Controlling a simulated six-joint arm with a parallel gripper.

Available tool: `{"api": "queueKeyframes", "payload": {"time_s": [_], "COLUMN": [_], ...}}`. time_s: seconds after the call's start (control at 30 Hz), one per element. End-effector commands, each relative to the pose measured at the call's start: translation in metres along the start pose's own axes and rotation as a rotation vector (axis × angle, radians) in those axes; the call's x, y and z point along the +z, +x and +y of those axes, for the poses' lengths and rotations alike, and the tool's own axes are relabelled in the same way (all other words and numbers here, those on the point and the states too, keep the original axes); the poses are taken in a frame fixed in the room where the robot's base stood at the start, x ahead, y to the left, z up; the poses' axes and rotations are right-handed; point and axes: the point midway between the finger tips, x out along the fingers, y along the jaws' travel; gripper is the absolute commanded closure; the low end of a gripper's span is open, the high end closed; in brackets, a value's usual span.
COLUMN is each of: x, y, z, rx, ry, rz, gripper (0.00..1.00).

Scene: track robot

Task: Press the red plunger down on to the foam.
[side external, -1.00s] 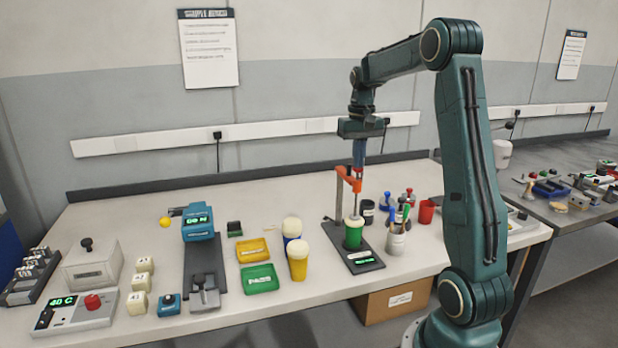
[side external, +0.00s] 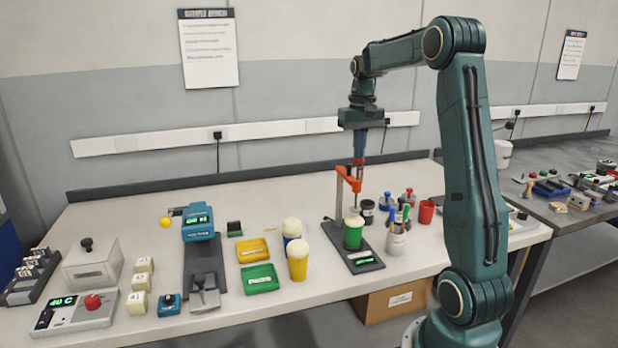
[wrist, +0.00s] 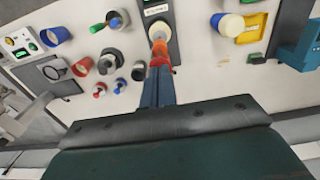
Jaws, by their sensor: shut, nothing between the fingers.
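The green cup (side external: 353,238) stands on the black press base (side external: 372,262), with cream foam (side external: 354,221) at its top. The press has a grey post and an orange arm (side external: 346,179), with a pale rod (side external: 355,202) running down toward the foam. My gripper (side external: 359,160) is shut and empty, pointing down directly over the press. Red shows at its tips, and I cannot separate the red plunger top from them or tell whether they touch. In the wrist view the foam (wrist: 159,29) lies just beyond my gripper's tips (wrist: 159,62). The contact of rod and foam is unclear.
A yellow cup (side external: 298,266) and a blue cup stand left of the press. A tool holder (side external: 395,241), a dark jar and a red cup (side external: 426,211) stand close on its right. Green and yellow trays (side external: 252,250) lie farther left.

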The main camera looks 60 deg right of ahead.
Motion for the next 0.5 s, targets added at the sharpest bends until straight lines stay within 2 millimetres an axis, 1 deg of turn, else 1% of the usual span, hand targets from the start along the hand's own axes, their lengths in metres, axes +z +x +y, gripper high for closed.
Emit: {"api": "queueKeyframes", "payload": {"time_s": [0.5], "x": [0.000], "y": [-0.030], "z": [0.000], "rx": [0.000], "ry": [0.000], "rz": [0.001], "gripper": [1.00]}}
